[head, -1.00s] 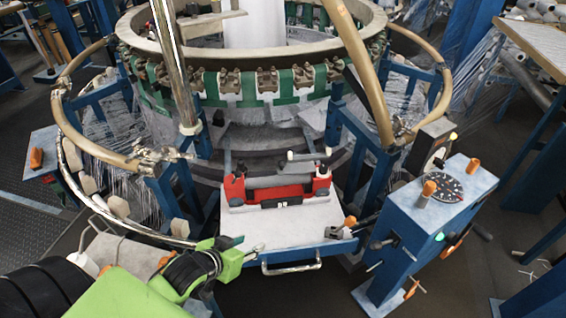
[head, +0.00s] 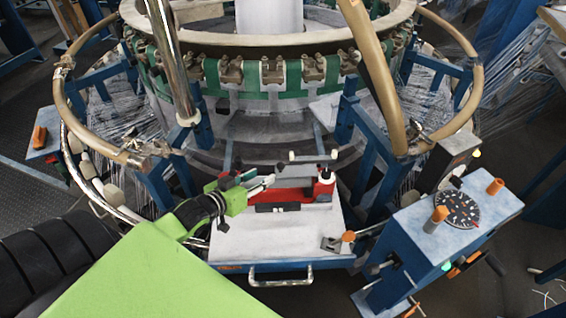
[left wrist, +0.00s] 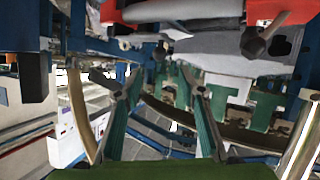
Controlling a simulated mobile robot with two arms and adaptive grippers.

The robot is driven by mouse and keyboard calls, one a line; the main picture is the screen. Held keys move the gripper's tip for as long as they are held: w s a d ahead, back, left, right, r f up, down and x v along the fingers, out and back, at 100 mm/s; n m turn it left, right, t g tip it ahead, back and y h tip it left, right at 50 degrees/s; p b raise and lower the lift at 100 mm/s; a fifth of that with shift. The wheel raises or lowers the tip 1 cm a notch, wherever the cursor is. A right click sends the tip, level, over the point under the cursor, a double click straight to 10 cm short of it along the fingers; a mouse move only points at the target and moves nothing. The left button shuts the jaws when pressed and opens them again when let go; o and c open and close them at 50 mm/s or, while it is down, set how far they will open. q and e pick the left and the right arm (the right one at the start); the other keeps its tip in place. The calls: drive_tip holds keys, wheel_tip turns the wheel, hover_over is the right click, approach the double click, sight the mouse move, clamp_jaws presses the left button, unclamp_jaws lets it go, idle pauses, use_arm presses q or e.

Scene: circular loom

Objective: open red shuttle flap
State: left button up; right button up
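The red shuttle (head: 324,188) lies on the white tray (head: 290,237) in front of the loom ring. Its red body has black end knobs and a dark block on its front. My left gripper (head: 268,182) hangs over the shuttle's left part and hides it. My right gripper is not in view.
A blue control box (head: 415,230) with a black dial and orange knobs stands right of the tray. A metal handle (head: 281,277) sticks out at the tray's front. The green-banded loom ring (head: 280,107) rises behind, with a tan tube post (head: 376,80) at right.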

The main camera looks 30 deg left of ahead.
sight(278, 167)
use_arm(q)
drive_tip(key=x, duration=0.4)
drive_tip(key=shift+w, duration=0.4)
drive_tip(key=x, duration=0.5)
drive_tip(key=shift+w+d+f+p, duration=0.1)
drive_tip(key=shift+w+f+p, duration=0.05)
drive_tip(key=shift+p, duration=0.15)
drive_tip(key=shift+w+f, duration=0.15)
drive_tip(key=shift+w, duration=0.2)
drive_tip(key=shift+w+f, duration=0.2)
drive_tip(key=shift+w, duration=0.2)
clamp_jaws()
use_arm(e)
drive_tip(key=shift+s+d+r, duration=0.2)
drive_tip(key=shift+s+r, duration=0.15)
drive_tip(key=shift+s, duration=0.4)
